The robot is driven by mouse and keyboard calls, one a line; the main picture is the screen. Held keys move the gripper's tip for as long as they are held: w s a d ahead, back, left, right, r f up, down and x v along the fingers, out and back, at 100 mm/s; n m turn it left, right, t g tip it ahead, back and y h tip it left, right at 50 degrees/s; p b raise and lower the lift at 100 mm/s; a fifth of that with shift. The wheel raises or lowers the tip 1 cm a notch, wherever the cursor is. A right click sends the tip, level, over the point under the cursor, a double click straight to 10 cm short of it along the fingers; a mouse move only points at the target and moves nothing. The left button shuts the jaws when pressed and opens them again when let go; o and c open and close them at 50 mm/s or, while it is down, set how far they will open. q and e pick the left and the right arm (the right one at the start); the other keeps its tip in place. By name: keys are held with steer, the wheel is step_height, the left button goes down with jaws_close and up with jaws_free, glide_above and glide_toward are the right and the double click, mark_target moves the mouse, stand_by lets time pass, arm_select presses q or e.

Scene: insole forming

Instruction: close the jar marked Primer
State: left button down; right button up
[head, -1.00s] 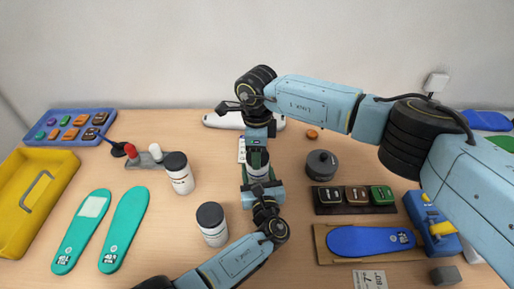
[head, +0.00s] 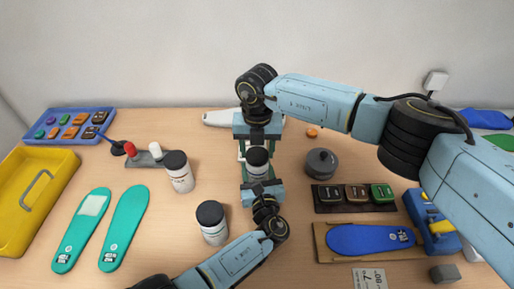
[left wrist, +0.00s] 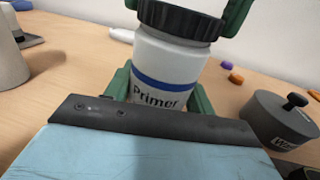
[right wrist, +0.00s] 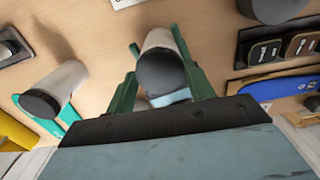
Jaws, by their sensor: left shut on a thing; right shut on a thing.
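The Primer jar (left wrist: 168,75) is white with a blue band and stands upright in the left wrist view; it also shows in the head view (head: 257,170). Its black lid (left wrist: 180,18) sits on top of the jar; it also shows in the right wrist view (right wrist: 161,73). How tightly it is seated I cannot tell. My left gripper (head: 259,182) is shut around the jar's body. My right gripper (right wrist: 160,80) is shut on the lid from above, its green fingers at opposite sides.
Two other white jars with dark lids stand to the left, a farther jar (head: 181,175) and a nearer jar (head: 213,228). A round grey container (head: 322,164) stands to the right. Teal insoles (head: 124,228) and a yellow tray (head: 22,222) lie further left.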

steer(key=m, duration=0.7)
steer(key=shift+m, duration=0.3)
steer(key=m, duration=1)
steer(key=shift+m, duration=0.4)
steer(key=shift+s+m, duration=0.1)
steer(key=shift+m, duration=0.8)
steer(key=shift+s+a+m, duration=0.1)
steer(key=shift+a+m, duration=0.15)
steer(key=shift+m, duration=1.45)
steer(key=shift+d+m, duration=0.15)
steer(key=shift+m, duration=0.35)
